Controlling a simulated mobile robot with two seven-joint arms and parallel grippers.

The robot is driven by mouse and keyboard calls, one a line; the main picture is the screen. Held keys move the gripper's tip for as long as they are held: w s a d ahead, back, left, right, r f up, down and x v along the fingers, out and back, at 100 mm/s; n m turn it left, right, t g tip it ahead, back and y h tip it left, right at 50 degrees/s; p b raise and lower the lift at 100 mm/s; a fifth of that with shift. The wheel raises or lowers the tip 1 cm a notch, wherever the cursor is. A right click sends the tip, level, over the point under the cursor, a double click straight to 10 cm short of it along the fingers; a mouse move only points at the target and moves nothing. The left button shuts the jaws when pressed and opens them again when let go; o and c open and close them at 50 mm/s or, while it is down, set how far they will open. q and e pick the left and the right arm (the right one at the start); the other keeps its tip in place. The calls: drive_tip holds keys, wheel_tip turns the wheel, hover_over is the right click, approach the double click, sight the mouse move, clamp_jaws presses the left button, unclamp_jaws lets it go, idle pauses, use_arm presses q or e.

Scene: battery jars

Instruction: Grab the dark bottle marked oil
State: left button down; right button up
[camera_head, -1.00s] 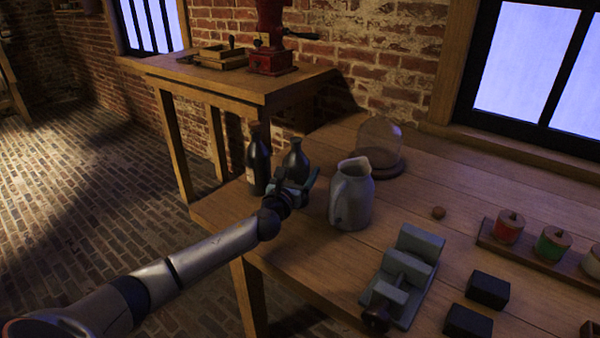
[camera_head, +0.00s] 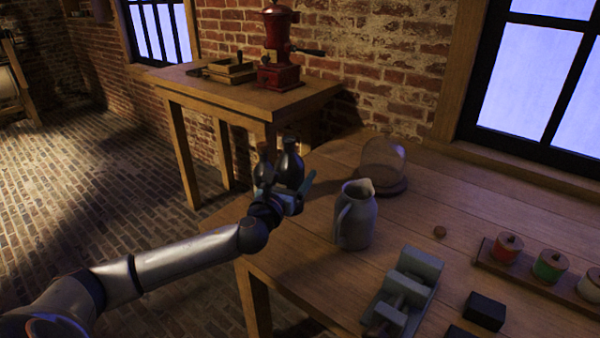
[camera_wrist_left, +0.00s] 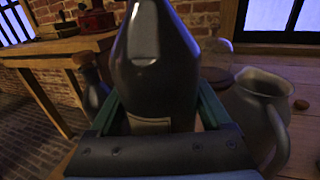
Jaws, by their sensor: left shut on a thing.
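A dark bottle with a rounded shoulder (camera_head: 292,168) is in my left gripper (camera_head: 287,198), above the left end of the wooden table. In the left wrist view this bottle (camera_wrist_left: 155,65) fills the middle, roughly upright, between the jaws of the gripper (camera_wrist_left: 155,118). A pale label shows low on it, but I cannot read its words. A second dark bottle (camera_head: 264,172) stands just left of it, partly hidden by my gripper; it also shows at the left of the wrist view (camera_wrist_left: 89,78). My right gripper is out of view.
A grey jug (camera_head: 356,220) stands close to the right, with a glass dome (camera_head: 383,160) behind it. A grey vice-like device (camera_head: 408,290) and lidded jars (camera_head: 548,267) are further right. A side table (camera_head: 235,97) with a red grinder (camera_head: 279,55) stands behind.

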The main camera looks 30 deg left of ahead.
sight(281, 177)
use_arm(q)
drive_tip(key=s+r, duration=0.1)
drive_tip(key=s, duration=0.1)
drive_tip(key=s+r, duration=0.1)
drive_tip(key=s, duration=0.1)
drive_tip(key=s+d+r+p, duration=0.1)
drive_tip(key=s, duration=0.1)
drive_tip(key=shift+s+r, duration=0.2)
drive_tip(key=shift+s, duration=0.35)
idle(0.4)
